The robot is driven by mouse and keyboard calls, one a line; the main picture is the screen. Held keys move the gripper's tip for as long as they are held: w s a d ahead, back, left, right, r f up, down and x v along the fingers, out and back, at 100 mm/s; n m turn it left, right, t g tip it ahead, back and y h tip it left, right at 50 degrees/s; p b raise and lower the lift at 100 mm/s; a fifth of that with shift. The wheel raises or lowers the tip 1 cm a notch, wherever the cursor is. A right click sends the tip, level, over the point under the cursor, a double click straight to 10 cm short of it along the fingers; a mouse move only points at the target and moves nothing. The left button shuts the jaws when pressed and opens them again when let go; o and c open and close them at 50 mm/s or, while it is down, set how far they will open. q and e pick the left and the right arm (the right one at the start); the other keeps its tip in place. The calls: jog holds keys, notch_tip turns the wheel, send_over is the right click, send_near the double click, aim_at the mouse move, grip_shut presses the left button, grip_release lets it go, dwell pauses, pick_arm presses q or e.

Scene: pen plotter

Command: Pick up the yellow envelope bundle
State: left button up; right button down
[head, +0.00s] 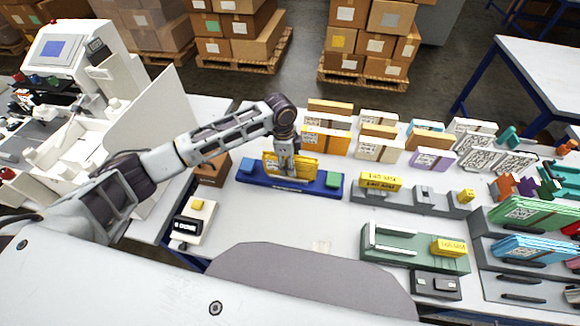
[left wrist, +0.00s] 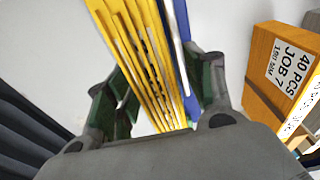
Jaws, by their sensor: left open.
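The yellow envelope bundle (head: 306,164) stands in a long blue holder (head: 247,180) on the white table, left of centre in the head view. In the left wrist view, the bundle (left wrist: 140,55) appears as several yellow edges side by side, with a blue edge (left wrist: 177,45) of the holder along its right. My left gripper (head: 284,174) points down at the bundle and hides part of it. Its dark green fingers (left wrist: 157,100) are open on either side of the bundle, with a gap visible at the left. The right gripper is not in view.
An orange box labelled JOB 7 (left wrist: 285,65) is close on the right in the wrist view. Orange and white bundles (head: 326,142) stand behind the holder. A grey rack (head: 412,203) stands to its right. The table in front is mostly clear.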

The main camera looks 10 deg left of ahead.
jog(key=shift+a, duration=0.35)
pick_arm(q)
jog(key=shift+c, duration=0.2)
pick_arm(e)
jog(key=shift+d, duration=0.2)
pick_arm(q)
jog(key=shift+c, duration=1.2)
grip_shut()
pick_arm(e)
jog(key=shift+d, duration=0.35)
pick_arm(q)
jog(key=shift+r, duration=0.15)
